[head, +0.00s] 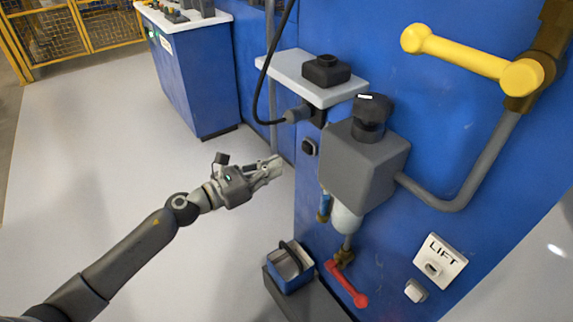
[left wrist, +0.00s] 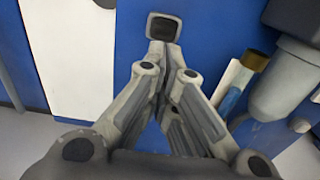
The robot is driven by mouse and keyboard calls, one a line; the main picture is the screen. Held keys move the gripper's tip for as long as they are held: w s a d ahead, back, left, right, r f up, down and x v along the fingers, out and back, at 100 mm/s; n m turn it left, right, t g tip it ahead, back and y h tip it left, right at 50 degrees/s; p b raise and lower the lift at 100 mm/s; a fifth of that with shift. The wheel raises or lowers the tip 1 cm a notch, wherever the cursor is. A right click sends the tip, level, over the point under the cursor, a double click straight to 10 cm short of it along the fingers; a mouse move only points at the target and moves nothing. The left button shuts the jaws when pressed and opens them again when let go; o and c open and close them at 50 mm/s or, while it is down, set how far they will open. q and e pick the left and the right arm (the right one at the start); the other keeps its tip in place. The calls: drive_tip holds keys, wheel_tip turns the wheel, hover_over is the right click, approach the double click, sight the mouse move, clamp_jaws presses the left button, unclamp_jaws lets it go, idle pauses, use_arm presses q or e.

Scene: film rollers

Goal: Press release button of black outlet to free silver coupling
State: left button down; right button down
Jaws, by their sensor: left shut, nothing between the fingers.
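The black outlet (head: 319,116) is on the blue wall under a small grey shelf. The silver coupling (head: 297,115) sits at its left side, with a black hose running up from it. A dark square button with a pale frame (head: 309,147) is on the wall just below the outlet. My left gripper (head: 277,165) is shut and empty, left of and a little below this button in the head view. In the left wrist view the closed fingertips (left wrist: 164,46) point at the square button (left wrist: 164,27), which shows just beyond them; contact cannot be told. My right gripper is not in view.
A grey filter box (head: 365,160) with a black knob (head: 371,117) juts out right of the button. A red lever (head: 346,285) and a blue bin (head: 289,268) are below. A yellow handle (head: 470,58) is upper right. Open floor lies left.

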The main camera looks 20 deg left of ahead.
use_arm(q)
drive_tip(key=shift+v, duration=2.9)
